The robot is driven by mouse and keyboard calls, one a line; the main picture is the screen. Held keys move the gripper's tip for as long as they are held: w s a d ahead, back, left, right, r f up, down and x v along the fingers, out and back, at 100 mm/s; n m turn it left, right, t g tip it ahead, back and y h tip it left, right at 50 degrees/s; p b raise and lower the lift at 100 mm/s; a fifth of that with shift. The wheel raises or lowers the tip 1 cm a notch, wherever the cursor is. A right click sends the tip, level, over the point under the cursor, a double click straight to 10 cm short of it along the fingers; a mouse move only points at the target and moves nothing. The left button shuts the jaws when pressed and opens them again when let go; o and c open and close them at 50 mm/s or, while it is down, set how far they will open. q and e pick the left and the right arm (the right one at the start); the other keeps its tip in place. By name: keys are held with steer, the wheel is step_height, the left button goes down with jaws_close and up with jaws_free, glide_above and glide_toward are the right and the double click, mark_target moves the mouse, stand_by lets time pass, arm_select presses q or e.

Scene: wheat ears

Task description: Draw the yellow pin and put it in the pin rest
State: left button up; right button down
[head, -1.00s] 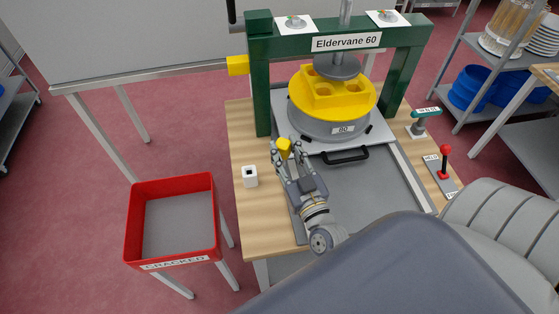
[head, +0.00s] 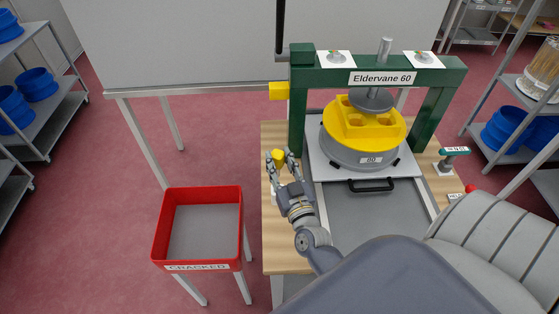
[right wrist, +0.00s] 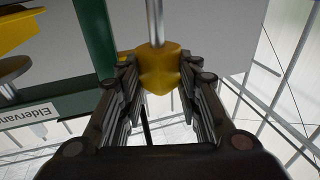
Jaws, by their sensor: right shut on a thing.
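My right gripper (head: 280,158) is shut on the yellow pin (head: 278,155) and holds it above the left side of the wooden table, left of the press. In the right wrist view the pin's yellow head (right wrist: 159,68) is between the two fingers, with a grey metal shaft running up out of the picture. The pin rest looks to be the small white block (head: 274,195) on the table's left part; it is mostly hidden behind my right gripper and wrist. My left gripper is not in view.
The green press (head: 383,77) holds a yellow mould (head: 362,128) on a grey drum. A red bin (head: 240,225) marked CRACKED stands left of the table. A teal handle (head: 454,152) is at the right.

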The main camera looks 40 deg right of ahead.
mark_target(278, 172)
steer(key=shift+f+b, duration=0.55)
steer(key=shift+b, duration=0.05)
step_height(278, 172, down, 5)
steer(key=b, duration=0.3)
steer(key=shift+r, duration=0.2)
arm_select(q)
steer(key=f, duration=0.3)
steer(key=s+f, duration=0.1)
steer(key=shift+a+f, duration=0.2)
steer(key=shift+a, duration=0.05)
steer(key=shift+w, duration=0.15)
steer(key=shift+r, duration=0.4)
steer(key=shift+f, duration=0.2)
arm_select(e)
steer(key=shift+f, duration=0.2)
steer(key=shift+f+b, duration=1.9)
steer(key=shift+f, duration=0.6)
arm_select(q)
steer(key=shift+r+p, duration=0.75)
steer(key=shift+p, duration=1.85)
arm_select(e)
steer(key=shift+r, duration=2.55)
